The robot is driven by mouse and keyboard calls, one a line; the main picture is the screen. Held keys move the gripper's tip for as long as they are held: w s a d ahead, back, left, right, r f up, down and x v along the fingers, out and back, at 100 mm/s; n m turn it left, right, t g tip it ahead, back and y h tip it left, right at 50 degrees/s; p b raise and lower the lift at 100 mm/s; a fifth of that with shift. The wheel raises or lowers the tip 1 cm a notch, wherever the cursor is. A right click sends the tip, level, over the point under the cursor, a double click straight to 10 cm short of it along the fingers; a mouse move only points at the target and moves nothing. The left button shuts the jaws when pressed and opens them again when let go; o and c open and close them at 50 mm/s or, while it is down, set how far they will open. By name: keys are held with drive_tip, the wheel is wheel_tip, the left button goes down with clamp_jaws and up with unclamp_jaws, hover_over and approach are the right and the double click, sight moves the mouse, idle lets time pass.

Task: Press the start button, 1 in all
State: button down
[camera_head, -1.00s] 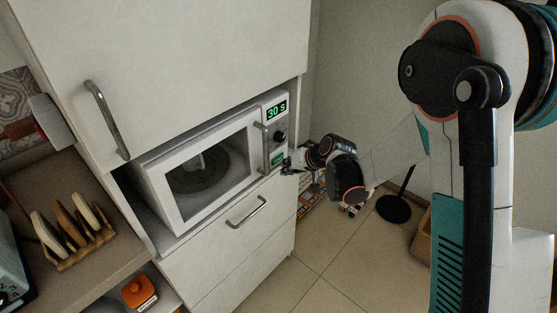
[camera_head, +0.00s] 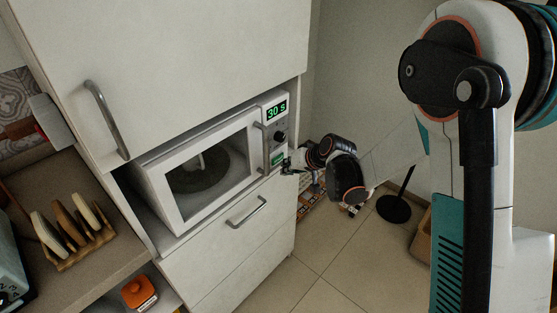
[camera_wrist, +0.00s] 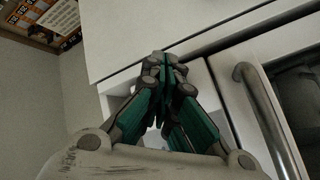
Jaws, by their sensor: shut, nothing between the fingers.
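A white microwave (camera_head: 166,213) stands in a cabinet nook with its door shut. Its display (camera_head: 276,110) reads "30 s" in green. A dark knob (camera_head: 281,136) is below the display. The green start button (camera_head: 277,159) is low on the control panel. My gripper (camera_head: 287,166) is shut and empty, with its tips right beside the button at the panel's lower part; I cannot tell whether they touch it. In the wrist view my gripper (camera_wrist: 166,62) is shut in front of the panel and hides the button. The microwave door handle (camera_wrist: 262,110) is to its right.
A cabinet door with a metal handle (camera_head: 106,118) is above, and a drawer with a handle (camera_head: 246,212) is below. A black stand base (camera_head: 393,208) is on the floor at right.

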drive_tip(key=shift+w+a, duration=0.1)
drive_tip(key=shift+a, duration=0.05)
drive_tip(key=shift+w+a, duration=0.15)
drive_tip(key=shift+a, duration=0.1)
drive_tip(key=shift+w+a, duration=0.25)
idle(0.8)
drive_tip(key=shift+s+d, duration=0.1)
drive_tip(key=shift+s+d+b, duration=0.3)
drive_tip(key=shift+s+d, duration=0.1)
drive_tip(key=shift+d, duration=0.15)
idle(0.4)
drive_tip(key=s+d, duration=0.1)
drive_tip(key=d, duration=0.1)
drive_tip(key=s+d, duration=0.2)
drive_tip(key=shift+b, duration=0.35)
idle(0.6)
